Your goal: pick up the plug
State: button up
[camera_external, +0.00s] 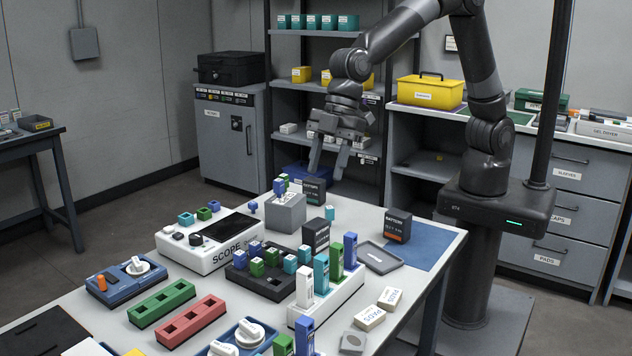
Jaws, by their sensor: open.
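My gripper (328,170) hangs above the far side of the white table, fingers pointing down, apart and empty. Several small coloured pieces could be the plug, and I cannot tell which one is. A small blue peg-like piece (253,207) stands behind the scope. Blue, green and teal pieces (257,267) sit in a black tray (276,285). A grey block (286,214) with small pieces by it stands below and left of my gripper. An orange piece (102,283) sits in a blue block (125,287) at the left. My gripper touches none of these.
The white scope box (207,246) stands mid-table. A white rack (327,302) holds tall coloured pieces at the front. Dark battery boxes (397,226) stand at the right and back. Green (161,303) and red (190,321) holders lie front left. A blue mat (430,251) has bare room.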

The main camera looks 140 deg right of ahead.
send_near(273, 249)
jog(key=x, duration=0.3)
jog(key=shift+w+d, duration=0.1)
jog(key=shift+w, duration=0.05)
jog(key=shift+x, duration=3.1)
grip_shut()
